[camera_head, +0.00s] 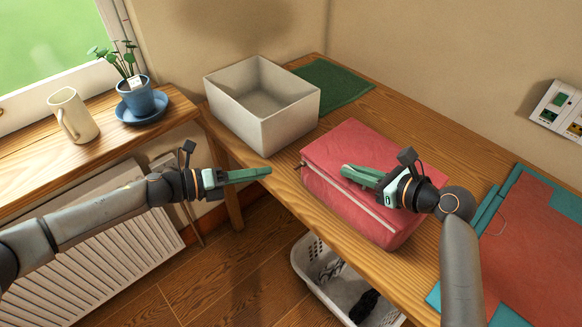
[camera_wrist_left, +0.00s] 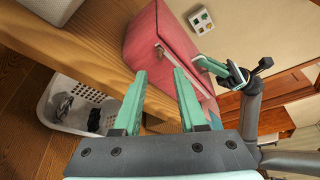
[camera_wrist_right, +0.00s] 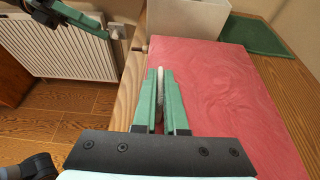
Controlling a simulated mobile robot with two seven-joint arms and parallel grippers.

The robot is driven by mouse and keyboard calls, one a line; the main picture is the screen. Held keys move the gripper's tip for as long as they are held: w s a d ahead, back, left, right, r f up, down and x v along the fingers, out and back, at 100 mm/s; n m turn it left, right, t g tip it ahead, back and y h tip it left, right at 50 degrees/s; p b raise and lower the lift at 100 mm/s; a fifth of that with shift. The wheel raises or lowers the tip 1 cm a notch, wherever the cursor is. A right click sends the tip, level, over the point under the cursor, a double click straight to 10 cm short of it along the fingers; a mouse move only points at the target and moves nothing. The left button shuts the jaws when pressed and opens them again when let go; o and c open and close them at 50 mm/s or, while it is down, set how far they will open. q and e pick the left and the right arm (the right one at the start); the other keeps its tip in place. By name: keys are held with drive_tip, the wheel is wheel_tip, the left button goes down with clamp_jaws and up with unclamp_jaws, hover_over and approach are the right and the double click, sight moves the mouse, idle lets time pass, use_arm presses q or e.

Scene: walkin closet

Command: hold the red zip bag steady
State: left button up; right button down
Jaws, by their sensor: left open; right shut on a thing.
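The red zip bag (camera_head: 341,144) lies on the wooden table near its front edge, with a pale zip along its front side. It also shows in the left wrist view (camera_wrist_left: 160,28) and the right wrist view (camera_wrist_right: 225,85). My right gripper (camera_head: 347,172) is over the bag's top by the front edge, shut on a narrow pale piece (camera_wrist_right: 160,88) there. Whether that piece is a tab of the bag is hard to tell. My left gripper (camera_head: 268,171) is open and empty, left of the bag and apart from it. Its spread fingers (camera_wrist_left: 157,74) point towards the bag.
An open pale box (camera_head: 290,132) and a green mat (camera_head: 335,85) are behind the bag. A red and teal mat (camera_head: 530,250) lies to the right. A white basket (camera_head: 312,272) is below the table edge. A mug (camera_head: 72,115) and potted plant (camera_head: 138,97) stand on the sill.

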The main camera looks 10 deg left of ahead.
sight(299, 167)
use_arm(q)
drive_tip(key=x, duration=0.8)
drive_tip(key=shift+w+d+f, duration=0.1)
drive_tip(key=shift+w+d, duration=0.1)
drive_tip(key=shift+d, duration=0.1)
drive_tip(key=shift+c, duration=0.3)
clamp_jaws()
idle(0.7)
